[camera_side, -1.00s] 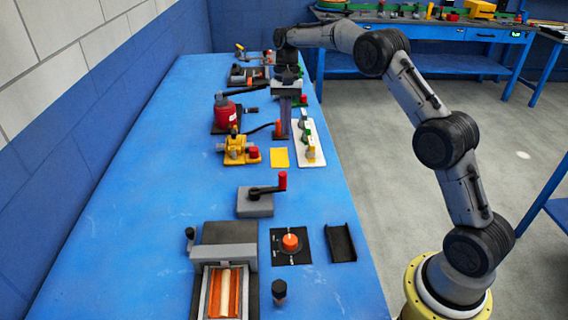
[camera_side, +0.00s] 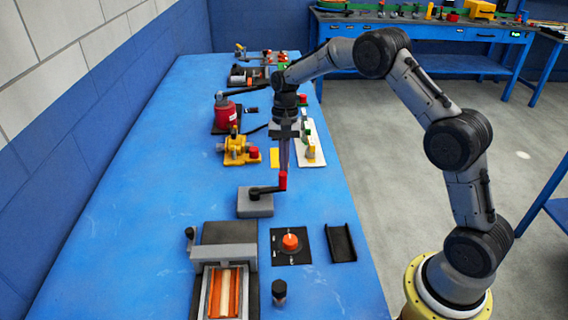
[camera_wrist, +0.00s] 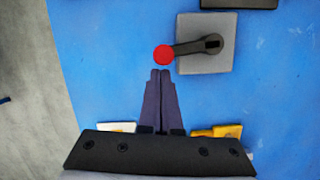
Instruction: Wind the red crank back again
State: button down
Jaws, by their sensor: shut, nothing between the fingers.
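The red crank handle (camera_side: 283,181) stands upright at the end of a dark arm on a grey block (camera_side: 255,204), in the middle of the blue table. The crank arm points right, toward the table's near edge, in the side view. In the wrist view the red knob (camera_wrist: 163,55) shows from above, left of the grey block (camera_wrist: 205,57). My gripper (camera_side: 284,170) points down just behind the red handle in the side view. In the wrist view its fingertips (camera_wrist: 161,72) are together, empty, just below the knob. I cannot tell if they touch it.
An orange dial on a black plate (camera_side: 291,244) and a black channel piece (camera_side: 340,242) lie in front of the crank. A grey vice-like fixture (camera_side: 224,250) stands front left. A yellow valve (camera_side: 238,148) and a red canister (camera_side: 226,113) stand behind.

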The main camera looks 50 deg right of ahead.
jog(key=shift+s+a+m, duration=0.4)
jog(key=shift+s+a, duration=0.3)
jog(key=shift+s, duration=0.15)
